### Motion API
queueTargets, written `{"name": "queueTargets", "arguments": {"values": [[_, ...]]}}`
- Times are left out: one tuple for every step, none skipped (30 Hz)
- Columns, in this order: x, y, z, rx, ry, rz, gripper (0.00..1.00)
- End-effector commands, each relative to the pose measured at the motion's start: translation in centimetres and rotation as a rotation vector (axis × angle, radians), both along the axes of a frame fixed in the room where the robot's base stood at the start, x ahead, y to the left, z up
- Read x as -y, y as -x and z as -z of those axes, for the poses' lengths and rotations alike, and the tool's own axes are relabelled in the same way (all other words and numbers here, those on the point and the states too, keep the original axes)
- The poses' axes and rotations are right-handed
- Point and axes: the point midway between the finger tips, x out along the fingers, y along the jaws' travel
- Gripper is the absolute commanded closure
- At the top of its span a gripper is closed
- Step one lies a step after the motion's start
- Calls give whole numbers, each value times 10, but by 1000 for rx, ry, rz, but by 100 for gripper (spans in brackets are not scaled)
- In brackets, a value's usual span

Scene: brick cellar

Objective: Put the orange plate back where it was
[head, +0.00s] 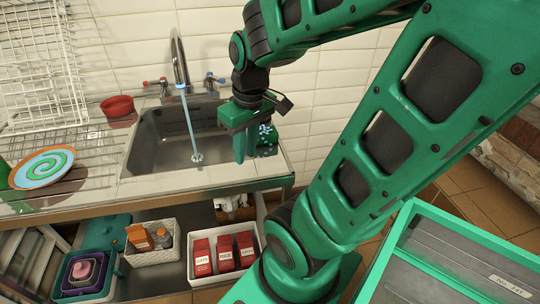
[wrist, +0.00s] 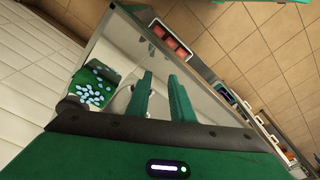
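The orange plate (head: 42,167), with a teal and green swirl inside its orange rim, is on the ribbed drainboard (head: 95,160) left of the sink. I cannot tell whether it lies fully flat. My gripper (head: 245,158) points down at the right end of the sink, far to the right of the plate. In the wrist view its two green fingers (wrist: 160,76) stand apart with nothing between them. The plate does not show in the wrist view.
Water runs from the tap (head: 180,65) into the sink (head: 160,140). A red bowl (head: 117,106) and a white wire rack (head: 35,70) stand behind the plate. A green blue-spotted item (head: 267,138) is beside my gripper. Bins with red boxes (head: 224,253) are below.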

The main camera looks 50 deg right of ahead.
Motion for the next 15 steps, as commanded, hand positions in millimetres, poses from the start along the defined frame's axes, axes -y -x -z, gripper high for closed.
{"name": "queueTargets", "arguments": {"values": [[6, 21, -4, -31, -8, 118, 79], [9, 32, -5, -53, -13, 187, 79], [12, 46, -7, -78, -20, 266, 79], [13, 55, -8, -94, -24, 318, 79], [14, 62, -9, -107, -27, 362, 79], [15, 69, -10, -121, -32, 407, 79], [16, 73, -11, -130, -33, 434, 79], [16, 76, -11, -137, -35, 453, 79], [16, 79, -11, -141, -37, 470, 79], [16, 80, -11, -143, -37, 477, 79], [16, 80, -11, -144, -37, 480, 79], [16, 80, -11, -145, -37, 481, 79], [16, 80, -11, -145, -37, 480, 79], [16, 80, -11, -145, -37, 479, 79], [16, 80, -11, -145, -37, 478, 79]]}}
